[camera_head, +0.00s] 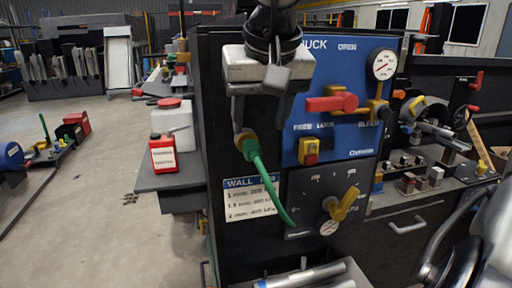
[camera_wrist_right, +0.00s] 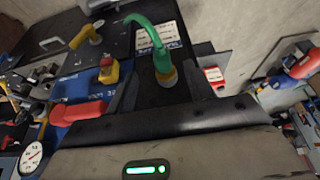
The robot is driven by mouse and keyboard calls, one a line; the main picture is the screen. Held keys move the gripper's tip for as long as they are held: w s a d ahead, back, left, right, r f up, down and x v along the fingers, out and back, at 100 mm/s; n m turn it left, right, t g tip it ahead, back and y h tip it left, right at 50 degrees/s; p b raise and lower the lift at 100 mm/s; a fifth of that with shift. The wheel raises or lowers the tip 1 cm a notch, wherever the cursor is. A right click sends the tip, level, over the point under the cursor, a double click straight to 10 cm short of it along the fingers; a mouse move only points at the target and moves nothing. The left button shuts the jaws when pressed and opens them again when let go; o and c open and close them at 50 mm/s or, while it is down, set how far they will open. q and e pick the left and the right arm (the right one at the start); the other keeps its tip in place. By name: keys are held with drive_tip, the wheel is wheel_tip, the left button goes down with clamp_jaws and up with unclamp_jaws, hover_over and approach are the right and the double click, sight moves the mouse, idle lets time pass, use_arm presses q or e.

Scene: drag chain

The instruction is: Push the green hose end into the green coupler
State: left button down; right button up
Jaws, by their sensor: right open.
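A green hose (camera_head: 270,188) hangs in a curve down the front of a dark cabinet in the head view. Its upper end meets a green and brass-coloured fitting (camera_head: 246,145), which looks like the coupler. How deep the hose end sits in it I cannot tell. My right gripper (camera_head: 260,118) comes down from the top, open, its fingers just above the fitting. In the right wrist view the hose (camera_wrist_right: 147,32) and fitting (camera_wrist_right: 165,71) show between the two spread fingers, with gaps at both sides. My left gripper is not in view.
The blue panel (camera_head: 338,110) beside the gripper carries a red lever (camera_head: 332,103), a red and yellow button (camera_head: 309,151) and a gauge (camera_head: 383,64). A yellow knob (camera_head: 344,204) sits lower, near the hose. A white jug (camera_head: 178,127) stands on a side shelf.

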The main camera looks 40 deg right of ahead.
sight(255, 152)
drive_tip(key=x, duration=0.7)
drive_tip(key=shift+w+f+b, duration=0.1)
drive_tip(key=shift+b, duration=0.2)
drive_tip(key=shift+c, duration=0.3)
clamp_jaws()
